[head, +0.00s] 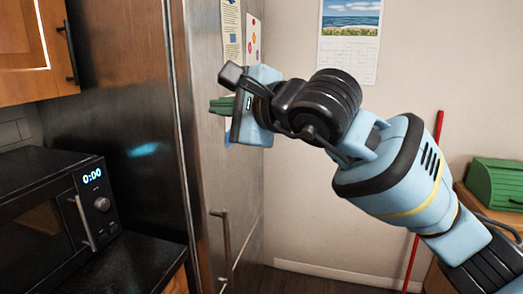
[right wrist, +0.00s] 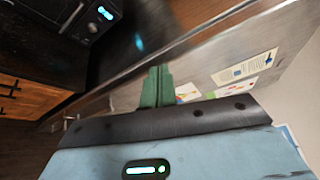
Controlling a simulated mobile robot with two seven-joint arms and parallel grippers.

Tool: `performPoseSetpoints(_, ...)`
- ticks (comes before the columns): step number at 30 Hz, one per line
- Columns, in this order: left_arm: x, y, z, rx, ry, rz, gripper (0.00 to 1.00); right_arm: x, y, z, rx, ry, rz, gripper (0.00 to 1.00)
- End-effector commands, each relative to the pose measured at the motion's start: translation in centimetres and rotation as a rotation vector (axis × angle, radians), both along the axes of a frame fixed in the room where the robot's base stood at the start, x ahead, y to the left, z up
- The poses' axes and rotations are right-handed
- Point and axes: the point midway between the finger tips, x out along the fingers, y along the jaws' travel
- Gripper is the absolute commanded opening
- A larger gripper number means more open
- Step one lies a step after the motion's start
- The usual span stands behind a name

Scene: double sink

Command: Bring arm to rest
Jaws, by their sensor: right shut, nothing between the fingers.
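My right arm (head: 400,180) comes in from the lower right of the head view and reaches up and left across the picture. Its right gripper (head: 220,105) has green fingers and points left, in front of the steel fridge. In the right wrist view the green fingers (right wrist: 157,86) lie together, shut with nothing between them. I cannot tell the exact gap between the fingertips and the fridge door. My left gripper is in neither view.
The steel fridge (head: 125,100) has a vertical handle (head: 224,245). A black microwave (head: 50,215) stands on the counter at left, below a wooden cabinet (head: 25,50). A green bread box (head: 497,183) and a red pole (head: 424,200) are at right. A calendar (head: 349,45) hangs on the wall.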

Motion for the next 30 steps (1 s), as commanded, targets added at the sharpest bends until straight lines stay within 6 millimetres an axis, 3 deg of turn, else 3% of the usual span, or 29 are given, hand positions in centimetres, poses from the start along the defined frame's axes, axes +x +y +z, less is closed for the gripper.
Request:
performPoseSetpoints(1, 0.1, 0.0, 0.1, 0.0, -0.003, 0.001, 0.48, -0.2, 0.4, -1.8, 0.041, 0.068, 0.04, 0.0)
performPoseSetpoints(9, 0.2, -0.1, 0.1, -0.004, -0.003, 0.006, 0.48, -2.9, 2.0, -10.3, 0.41, 0.543, 0.286, 0.0)
performPoseSetpoints(14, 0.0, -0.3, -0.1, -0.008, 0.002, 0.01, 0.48, -4.5, 1.4, -14.2, 0.7, 0.854, 0.393, 0.0)
performPoseSetpoints(23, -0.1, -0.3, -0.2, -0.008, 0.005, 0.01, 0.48, -5.3, -3.1, -21.3, 1.332, 1.4, 0.464, 0.0)
performPoseSetpoints(30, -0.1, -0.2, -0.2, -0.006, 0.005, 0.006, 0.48, -5.3, -8.9, -29.7, 1.915, 1.755, 0.389, 0.0)
